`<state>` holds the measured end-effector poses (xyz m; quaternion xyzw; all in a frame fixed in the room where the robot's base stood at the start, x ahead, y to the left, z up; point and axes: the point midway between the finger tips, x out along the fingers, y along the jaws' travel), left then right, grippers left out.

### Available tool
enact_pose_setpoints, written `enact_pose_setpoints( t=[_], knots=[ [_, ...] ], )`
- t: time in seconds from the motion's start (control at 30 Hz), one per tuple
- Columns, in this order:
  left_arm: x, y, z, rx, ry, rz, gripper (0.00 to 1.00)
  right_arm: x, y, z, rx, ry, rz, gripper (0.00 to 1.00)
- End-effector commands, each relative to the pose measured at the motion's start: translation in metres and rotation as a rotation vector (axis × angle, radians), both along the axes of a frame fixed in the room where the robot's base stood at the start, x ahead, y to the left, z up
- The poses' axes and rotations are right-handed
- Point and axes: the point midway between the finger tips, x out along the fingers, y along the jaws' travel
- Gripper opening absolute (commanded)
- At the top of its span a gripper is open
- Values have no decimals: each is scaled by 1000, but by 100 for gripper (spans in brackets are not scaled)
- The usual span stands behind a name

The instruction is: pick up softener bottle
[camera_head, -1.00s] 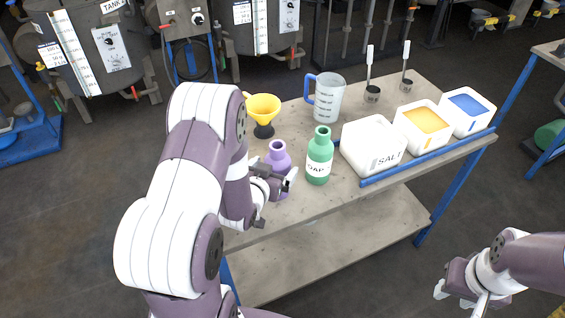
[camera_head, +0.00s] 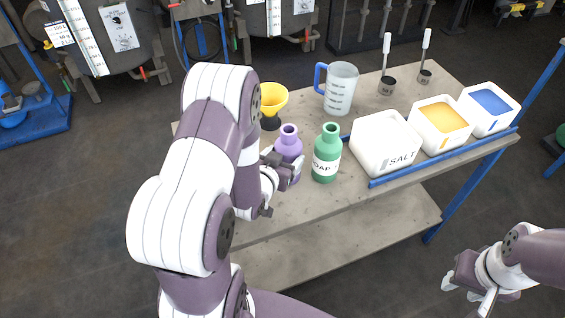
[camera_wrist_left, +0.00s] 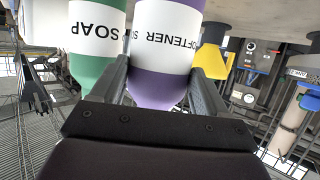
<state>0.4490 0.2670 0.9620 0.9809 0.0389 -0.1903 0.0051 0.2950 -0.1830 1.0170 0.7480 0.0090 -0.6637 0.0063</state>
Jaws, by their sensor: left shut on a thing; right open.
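The softener bottle (camera_head: 289,146) is purple with a white label and stands upright at the near edge of the table. In the left wrist view the softener bottle (camera_wrist_left: 166,42) sits between the two fingers, its label upside down. My left gripper (camera_head: 284,172) is shut on it; the arm hides its lower left part. The left fingers also show in the wrist view (camera_wrist_left: 160,88). My right gripper (camera_head: 466,285) is open and empty, off to the lower right, away from the table.
A green soap bottle (camera_head: 326,155) stands close to the right of the softener. A yellow funnel (camera_head: 271,101) is behind it, then a measuring jug (camera_head: 340,90). White bins, including salt (camera_head: 383,147), line the right behind a blue rail. The tabletop (camera_head: 290,212) in front is clear.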

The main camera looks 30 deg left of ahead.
Motion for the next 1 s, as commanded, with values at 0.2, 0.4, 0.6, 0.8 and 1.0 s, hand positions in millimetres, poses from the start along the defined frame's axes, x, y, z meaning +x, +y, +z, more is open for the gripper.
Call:
enact_pose_setpoints(
  t=[0.2,0.4,0.6,0.8,1.0],
  knots=[
    [-3,-1,15,-2,11,0,19,0,0,1,0,0,0,43],
    [-9,-11,45,-2,7,-4,18,0,0,1,0,0,0,43],
    [-36,-45,72,-1,2,-8,18,0,0,2,0,0,0,43],
    [-63,-78,98,-4,3,-8,18,0,0,5,0,0,0,43],
    [-74,-90,107,-3,4,-2,18,0,0,7,0,0,0,43]
  ],
)
